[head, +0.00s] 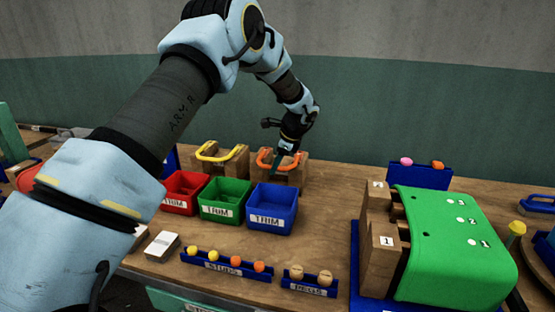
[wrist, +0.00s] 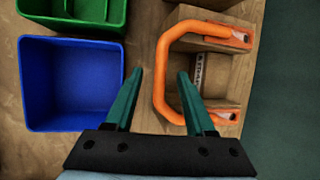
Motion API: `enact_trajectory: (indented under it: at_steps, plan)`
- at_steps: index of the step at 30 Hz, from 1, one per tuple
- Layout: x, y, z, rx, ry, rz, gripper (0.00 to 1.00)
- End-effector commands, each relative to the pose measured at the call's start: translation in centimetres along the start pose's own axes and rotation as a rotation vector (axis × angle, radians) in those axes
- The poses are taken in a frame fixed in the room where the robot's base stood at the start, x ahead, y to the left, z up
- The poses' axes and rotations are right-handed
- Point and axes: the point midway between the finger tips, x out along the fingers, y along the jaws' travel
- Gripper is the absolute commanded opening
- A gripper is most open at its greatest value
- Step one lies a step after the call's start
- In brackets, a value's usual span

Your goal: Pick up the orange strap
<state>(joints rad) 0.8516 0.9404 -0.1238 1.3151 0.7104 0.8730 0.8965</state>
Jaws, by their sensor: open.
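The orange strap (head: 266,163) is a bent, U-shaped loop resting across a wooden stand (head: 294,176) behind the blue bin in the head view. In the wrist view the strap (wrist: 163,68) curves around the upper right, its two ends lying on the wooden blocks (wrist: 227,75). My gripper (head: 279,164) is right at the strap in the head view. In the wrist view my gripper (wrist: 160,75) is open, with one green finger left of the strap's curved bar and the other inside the loop. I cannot tell whether either finger touches the strap.
A yellow strap (head: 220,154) sits on a similar stand to the left. Red (head: 181,188), green (head: 222,199) and blue (head: 271,209) bins stand in front. A large green press (head: 455,240) is at right. Bare table lies between the blue bin and the press.

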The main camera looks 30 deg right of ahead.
Motion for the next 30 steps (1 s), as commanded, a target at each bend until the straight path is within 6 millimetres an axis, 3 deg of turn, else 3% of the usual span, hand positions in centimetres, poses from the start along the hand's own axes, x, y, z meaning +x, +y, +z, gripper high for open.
enact_trajectory:
  at_steps: [3,18,30]
  plan:
    - [0.01,0.0,0.02,-0.001,0.0,0.0,0.55]
    - [-0.03,0.0,0.03,-0.001,0.0,0.0,0.0]
    - [-0.05,-0.01,0.04,-0.001,0.0,0.0,0.0]
